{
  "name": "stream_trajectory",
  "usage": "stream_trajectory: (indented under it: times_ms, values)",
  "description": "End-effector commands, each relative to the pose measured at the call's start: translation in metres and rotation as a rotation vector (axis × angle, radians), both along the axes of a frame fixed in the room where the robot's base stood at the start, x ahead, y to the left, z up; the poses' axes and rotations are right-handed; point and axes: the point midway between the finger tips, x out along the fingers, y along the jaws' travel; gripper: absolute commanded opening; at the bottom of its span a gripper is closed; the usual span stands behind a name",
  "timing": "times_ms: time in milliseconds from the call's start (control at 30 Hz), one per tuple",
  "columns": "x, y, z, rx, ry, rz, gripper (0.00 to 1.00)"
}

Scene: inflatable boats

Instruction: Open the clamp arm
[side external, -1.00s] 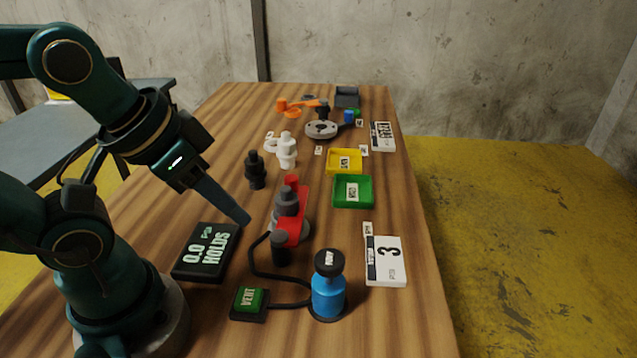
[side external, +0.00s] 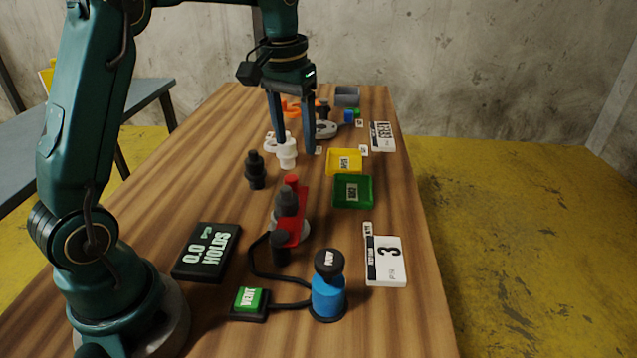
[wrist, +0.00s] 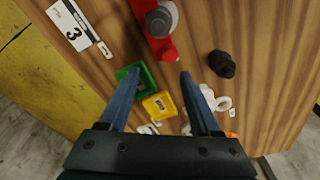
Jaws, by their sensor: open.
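I cannot tell for sure which part is the clamp arm. An orange lever-like part (side external: 291,108) lies at the far end of the table, beside a grey round disc (side external: 326,130), and is partly hidden behind my gripper. Its orange edge also shows in the wrist view (wrist: 231,135).
A white fitting (side external: 286,153) and a black fitting (side external: 256,171) stand mid-table. Yellow (side external: 345,170) and green (side external: 367,204) trays sit right. A blue pump (side external: 328,294), green vent button (side external: 250,299) and black readout (side external: 206,252) are in front, with a hose between them.

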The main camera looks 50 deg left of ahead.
Motion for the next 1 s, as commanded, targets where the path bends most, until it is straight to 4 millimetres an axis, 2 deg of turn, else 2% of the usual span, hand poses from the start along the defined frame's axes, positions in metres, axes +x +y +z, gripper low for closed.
stream_trajectory:
  times_ms: [33, 200, 367, 600, 767, 1000]
  values:
    - [0.004, 0.007, -0.012, -0.008, 0.027, 0.017, 0.64]
    - [0.005, 0.018, -0.037, -0.028, 0.086, 0.048, 0.64]
    - [0.002, 0.021, -0.051, -0.034, 0.103, 0.058, 0.64]
    - [0.002, 0.02, -0.081, -0.033, 0.102, 0.057, 0.64]
    - [0.002, 0.021, -0.092, -0.033, 0.1, 0.057, 0.64]
    - [0.003, 0.021, -0.092, -0.032, 0.097, 0.056, 0.64]
